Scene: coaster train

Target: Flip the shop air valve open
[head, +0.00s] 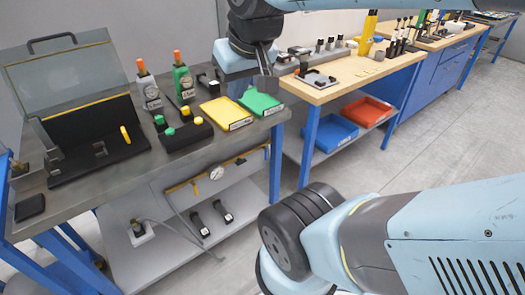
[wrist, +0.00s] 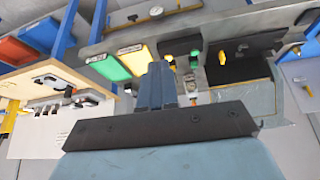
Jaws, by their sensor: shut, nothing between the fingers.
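A yellow air pipe (head: 190,183) with a round white gauge (head: 216,173) runs under the front edge of the grey bench. Small fittings sit along the pipe. I cannot tell which is the valve lever or how it is set. In the wrist view the gauge (wrist: 156,11) and pipe (wrist: 182,9) show at the top edge. My gripper (head: 266,83) is shut and empty, pointing down above the bench's right end by the green tray (head: 260,103). Its closed fingers (wrist: 157,85) show in the wrist view. It is apart from the pipe, higher and to the right.
The grey bench (head: 75,185) carries a yellow tray (head: 226,112), bottles (head: 183,80) and an open clear-lidded case (head: 70,85). A wooden bench (head: 330,92) stands right, with blue (head: 330,132) and red (head: 367,112) bins below. The floor (head: 440,150) in front is clear.

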